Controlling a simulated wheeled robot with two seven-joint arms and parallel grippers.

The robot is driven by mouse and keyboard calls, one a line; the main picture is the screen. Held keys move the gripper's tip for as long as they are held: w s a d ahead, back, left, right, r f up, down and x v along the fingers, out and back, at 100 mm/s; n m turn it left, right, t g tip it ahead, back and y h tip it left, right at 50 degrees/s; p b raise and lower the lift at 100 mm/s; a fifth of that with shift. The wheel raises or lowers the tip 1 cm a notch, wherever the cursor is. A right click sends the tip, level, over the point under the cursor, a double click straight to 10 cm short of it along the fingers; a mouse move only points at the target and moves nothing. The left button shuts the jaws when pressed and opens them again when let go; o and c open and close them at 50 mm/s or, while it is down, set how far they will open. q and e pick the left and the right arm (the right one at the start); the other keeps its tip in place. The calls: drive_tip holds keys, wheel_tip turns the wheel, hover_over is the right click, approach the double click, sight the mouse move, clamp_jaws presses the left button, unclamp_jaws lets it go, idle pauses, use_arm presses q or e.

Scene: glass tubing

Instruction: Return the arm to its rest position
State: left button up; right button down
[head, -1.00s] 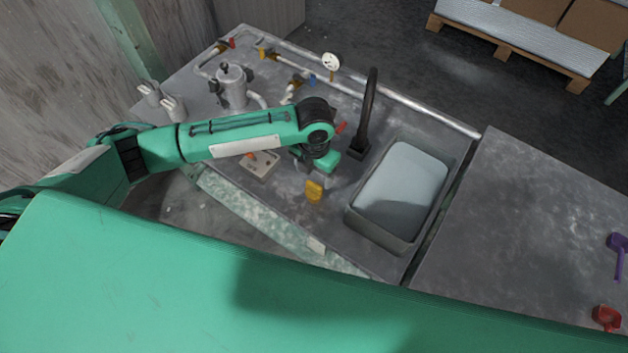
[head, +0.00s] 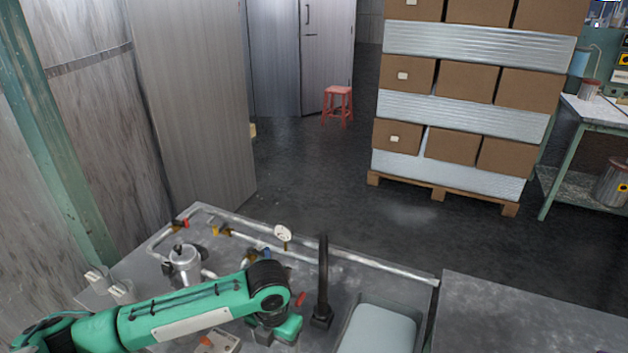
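My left arm (head: 185,312), green with a black wrist joint, reaches in from the lower left over the grey metal bench (head: 350,280). My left gripper (head: 276,334) points down beneath the wrist, left of the black faucet. Its fingertips are hard to make out, so I cannot tell whether it is open or shut, or if anything is between its fingers. My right arm and gripper are not in view.
A black faucet (head: 323,285) stands right of my gripper, beside a sink basin (head: 378,330). Pipes, a pressure gauge (head: 283,233) and a metal pot (head: 185,264) lie behind my arm. A grey box with a red button (head: 218,342) sits below it. Stacked boxes (head: 465,88) stand beyond.

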use_arm(q)
drive_tip(key=s+d+f+n+t+h, duration=0.1)
drive_tip(key=s+d+n+h, duration=0.15)
drive_tip(key=s+n, duration=0.4)
drive_tip(key=s+d+f+n+t+h, duration=0.1)
drive_tip(key=s+d+n+h, duration=0.2)
drive_tip(key=n, duration=0.6)
drive_tip(key=s+a+f+n+t+y, duration=0.1)
drive_tip(key=s+a+n+y, duration=0.2)
drive_tip(key=s+a+n, duration=0.6)
drive_tip(key=s+a+f+n+t+y, duration=0.1)
drive_tip(key=s+a+f+n+y, duration=0.15)
drive_tip(key=a+n, duration=0.85)
drive_tip(key=s+d+f+n+g+p, duration=0.1)
drive_tip(key=d+f+p, duration=0.1)
drive_tip(key=f, duration=1.2)
drive_tip(key=s+d+f+n+g+p, duration=0.1)
drive_tip(key=f+p, duration=0.1)
drive_tip(key=f, duration=1.2)
drive_tip(key=s+a+f+g+p, duration=0.1)
drive_tip(key=s+a+f+p, duration=0.1)
drive_tip(key=s+f, duration=1.4)
drive_tip(key=shift+s+a, duration=0.6)
drive_tip(key=shift+s, duration=0.55)
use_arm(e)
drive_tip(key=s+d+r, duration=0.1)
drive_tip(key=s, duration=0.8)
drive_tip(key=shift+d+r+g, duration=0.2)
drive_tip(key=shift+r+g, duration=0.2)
